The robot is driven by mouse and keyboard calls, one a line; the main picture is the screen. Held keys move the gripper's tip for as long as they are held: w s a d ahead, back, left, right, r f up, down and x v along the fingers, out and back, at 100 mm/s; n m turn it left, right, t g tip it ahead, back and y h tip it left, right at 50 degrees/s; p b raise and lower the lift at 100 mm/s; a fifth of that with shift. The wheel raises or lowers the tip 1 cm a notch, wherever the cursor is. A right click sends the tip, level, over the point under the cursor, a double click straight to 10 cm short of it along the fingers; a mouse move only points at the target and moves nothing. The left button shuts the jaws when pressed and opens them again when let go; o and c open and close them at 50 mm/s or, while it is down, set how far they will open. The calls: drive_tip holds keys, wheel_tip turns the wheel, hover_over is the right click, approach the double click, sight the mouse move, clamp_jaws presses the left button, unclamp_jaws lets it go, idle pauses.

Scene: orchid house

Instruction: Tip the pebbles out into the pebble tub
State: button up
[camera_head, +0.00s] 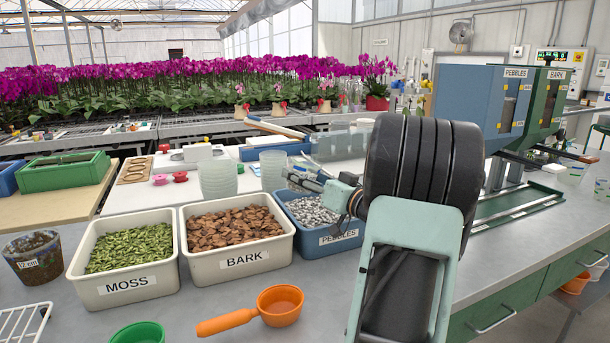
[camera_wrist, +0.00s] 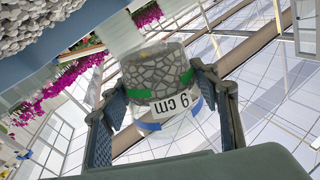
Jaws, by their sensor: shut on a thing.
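The blue pebble tub (camera_head: 345,243), labelled PEBBLES and holding grey pebbles, stands right of the bark tub in the head view. It also shows at the upper left of the wrist view (camera_wrist: 80,50). Grey pebbles show in the pot. Its label and the room both appear upside down in the wrist view. In the head view my gripper (camera_head: 306,180) is at the tub's back; my dark arm hides part of it and the tub's right side. I cannot make out the pot there.
The bark tub (camera_head: 242,262) and moss tub (camera_head: 126,287) stand to the left. Stacked clear pots (camera_head: 217,179) stand behind. An orange scoop (camera_head: 279,305) and a green cup (camera_head: 138,333) are in front. A blue PEBBLES dispenser (camera_head: 480,100) stands at right.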

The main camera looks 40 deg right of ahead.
sight(309, 162)
drive_tip(key=m, duration=0.3)
drive_tip(key=m+t+p, duration=0.1)
drive_tip(key=shift+a+r+h, duration=0.25)
drive_tip(key=shift+a+h, duration=0.1)
drive_tip(key=shift+h, duration=0.05)
drive_tip(key=m+p, duration=0.1)
drive_tip(key=m, duration=0.1)
drive_tip(key=m+h+p, duration=0.1)
drive_tip(key=m, duration=0.2)
drive_tip(key=r+m+h+p, duration=0.1)
drive_tip(key=m, duration=0.2)
drive_tip(key=shift+d+t, duration=0.25)
drive_tip(key=shift+t, duration=0.15)
drive_tip(key=m+p, duration=0.2)
drive_tip(key=d+r+m+h+p, duration=0.1)
drive_tip(key=m+p, duration=0.1)
drive_tip(key=shift+r+h+p, duration=0.15)
drive_tip(key=shift+h+p, duration=0.15)
drive_tip(key=shift+p, duration=0.05)
drive_tip(key=shift+s+d+r+m+h+p, duration=0.15)
drive_tip(key=shift+d+m+h+p, duration=0.1)
drive_tip(key=shift+m+p, duration=0.5)
drive_tip(key=shift+d+r+m+h+p, duration=0.1)
drive_tip(key=shift+m+h+p, duration=0.15)
drive_tip(key=shift+m+p, duration=0.45)
